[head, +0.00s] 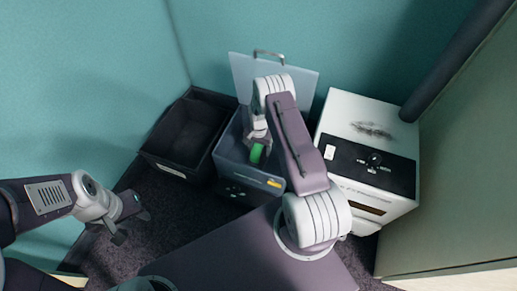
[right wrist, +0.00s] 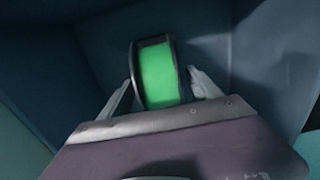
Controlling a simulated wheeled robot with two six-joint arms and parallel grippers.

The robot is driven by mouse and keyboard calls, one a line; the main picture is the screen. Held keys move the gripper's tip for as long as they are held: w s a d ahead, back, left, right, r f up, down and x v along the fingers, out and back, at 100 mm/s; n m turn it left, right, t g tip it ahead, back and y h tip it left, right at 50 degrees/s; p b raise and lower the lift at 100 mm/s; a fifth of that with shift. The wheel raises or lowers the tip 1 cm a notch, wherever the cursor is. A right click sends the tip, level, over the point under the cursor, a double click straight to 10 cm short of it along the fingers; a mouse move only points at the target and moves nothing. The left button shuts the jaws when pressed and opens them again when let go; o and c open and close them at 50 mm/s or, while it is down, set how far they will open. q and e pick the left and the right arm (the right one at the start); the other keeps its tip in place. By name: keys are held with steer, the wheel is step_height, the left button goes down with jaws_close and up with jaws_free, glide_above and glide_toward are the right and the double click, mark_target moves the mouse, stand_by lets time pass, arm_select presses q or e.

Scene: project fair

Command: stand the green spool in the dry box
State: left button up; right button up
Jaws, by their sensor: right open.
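The green spool (right wrist: 158,75) with black rims stands on its edge inside the dry box, as the right wrist view shows. It also shows in the head view (head: 257,152). The dry box (head: 228,157) is a dark blue-grey bin with its pale lid (head: 290,72) raised at the back. My right gripper (right wrist: 160,92) is down in the box, open, with one finger on each side of the spool. I see a gap beside the fingers. My left gripper (head: 132,226) hangs empty over the dark floor at the left; its fingers look apart.
A black open crate (head: 183,135) stands left of the dry box. A white machine with a black front panel (head: 372,160) stands close on the right. Teal walls enclose the back, and a grey-green panel (head: 460,170) stands at the right. Dark carpet is free at the left.

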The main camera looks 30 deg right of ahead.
step_height(320, 180, up, 9)
steer(key=p, duration=0.5)
steer(key=shift+f, duration=0.1)
